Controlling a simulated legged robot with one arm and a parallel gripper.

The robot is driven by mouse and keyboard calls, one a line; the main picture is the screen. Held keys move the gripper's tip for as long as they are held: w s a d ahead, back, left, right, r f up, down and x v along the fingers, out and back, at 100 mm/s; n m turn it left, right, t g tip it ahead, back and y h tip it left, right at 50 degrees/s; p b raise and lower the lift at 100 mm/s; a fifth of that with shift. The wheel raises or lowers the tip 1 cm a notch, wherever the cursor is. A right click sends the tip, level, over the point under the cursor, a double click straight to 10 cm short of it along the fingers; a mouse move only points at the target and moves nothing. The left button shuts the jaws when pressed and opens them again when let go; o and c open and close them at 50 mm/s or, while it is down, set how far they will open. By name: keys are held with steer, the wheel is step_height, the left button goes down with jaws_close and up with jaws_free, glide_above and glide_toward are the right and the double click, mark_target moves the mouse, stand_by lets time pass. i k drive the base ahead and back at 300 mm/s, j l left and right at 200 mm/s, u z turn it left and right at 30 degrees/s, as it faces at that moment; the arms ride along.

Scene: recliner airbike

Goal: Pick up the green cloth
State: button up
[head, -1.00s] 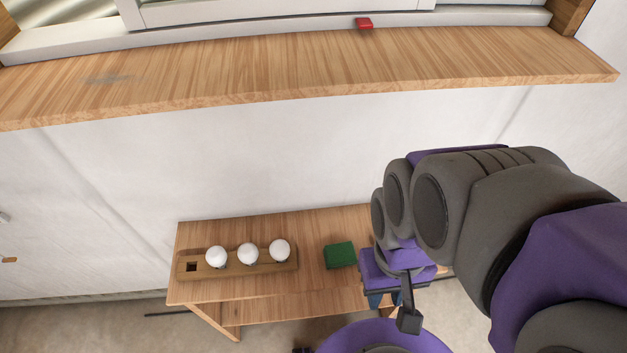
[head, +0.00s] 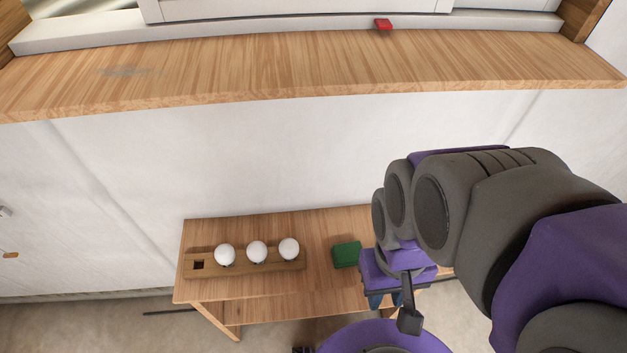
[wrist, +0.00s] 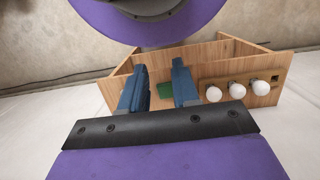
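The green cloth (head: 346,254) is a small folded block on the low wooden table (head: 240,305), to the right of a wooden holder. My gripper (head: 384,300) is just right of the cloth in the head view, partly hidden by my arm. In the wrist view the cloth (wrist: 172,90) shows between the two blue fingers of my gripper (wrist: 160,88), beyond them. The fingers are apart, with nothing held between them.
A wooden holder (head: 217,271) on the table's left carries three white bulbs (head: 257,251) and one empty square hole. A wooden ledge (head: 300,75) runs above, with a red object (head: 383,24) near the window frame. Bare floor lies in front.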

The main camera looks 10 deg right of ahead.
mark_target(344, 253)
steer(key=j+z, duration=0.2)
steer(key=j, duration=0.3)
steer(key=k+j+z, duration=0.1)
steer(key=j+z, duration=0.15)
steer(key=j, duration=0.2)
steer(key=k+j+z, duration=0.2)
steer(key=j, duration=0.3)
steer(key=i, duration=0.05)
